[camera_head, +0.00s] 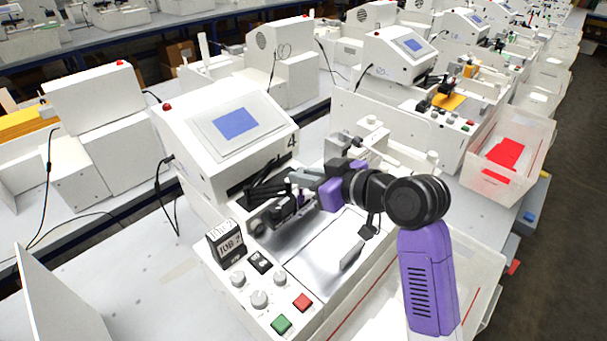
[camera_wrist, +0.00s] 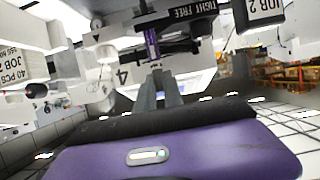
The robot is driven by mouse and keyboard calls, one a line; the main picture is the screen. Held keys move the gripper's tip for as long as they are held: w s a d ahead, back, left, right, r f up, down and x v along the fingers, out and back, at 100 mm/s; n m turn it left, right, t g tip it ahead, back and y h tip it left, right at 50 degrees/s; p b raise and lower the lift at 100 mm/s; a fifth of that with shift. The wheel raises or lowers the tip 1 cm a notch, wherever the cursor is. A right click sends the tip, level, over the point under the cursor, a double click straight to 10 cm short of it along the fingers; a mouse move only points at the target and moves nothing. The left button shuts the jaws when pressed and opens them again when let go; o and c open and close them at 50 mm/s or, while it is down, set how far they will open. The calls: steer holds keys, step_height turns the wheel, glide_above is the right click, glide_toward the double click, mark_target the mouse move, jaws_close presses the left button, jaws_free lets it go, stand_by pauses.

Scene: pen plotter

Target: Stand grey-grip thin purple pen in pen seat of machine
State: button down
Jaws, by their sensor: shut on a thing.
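The machine (camera_head: 225,125) is white, with a blue screen and a "4" on its side. Its black pen carriage (camera_head: 268,190) sits below the screen; in the wrist view a dark part of it (camera_wrist: 183,46) lies behind a "TIGHT / FREE" label (camera_wrist: 195,9). My gripper (camera_head: 303,178) is at the carriage, with its grey fingers (camera_wrist: 159,82) close together. They are shut on the thin purple pen (camera_wrist: 152,44), which looks roughly upright at the carriage. Its grip and tip are not clear, and I cannot tell whether it is inside the seat.
A black and white "JOB 2" block (camera_head: 226,243) stands on the machine's front left, near knobs, a red button (camera_head: 302,302) and a green button (camera_head: 281,324). A shiny plate (camera_head: 325,245) lies under my arm. A clear bin with red sheets (camera_head: 503,153) stands at the right.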

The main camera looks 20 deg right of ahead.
steer(key=shift+f+b, duration=0.35)
steer(key=shift+f, duration=0.3)
steer(key=c, duration=1.4)
jaws_free()
steer(key=shift+o, duration=0.2)
steer(key=shift+r, duration=0.1)
steer(key=b+v, duration=0.1)
steer(key=v, duration=0.6)
steer(key=shift+s+r, duration=0.15)
steer(key=shift+s, duration=0.2)
steer(key=shift+d, duration=0.1)
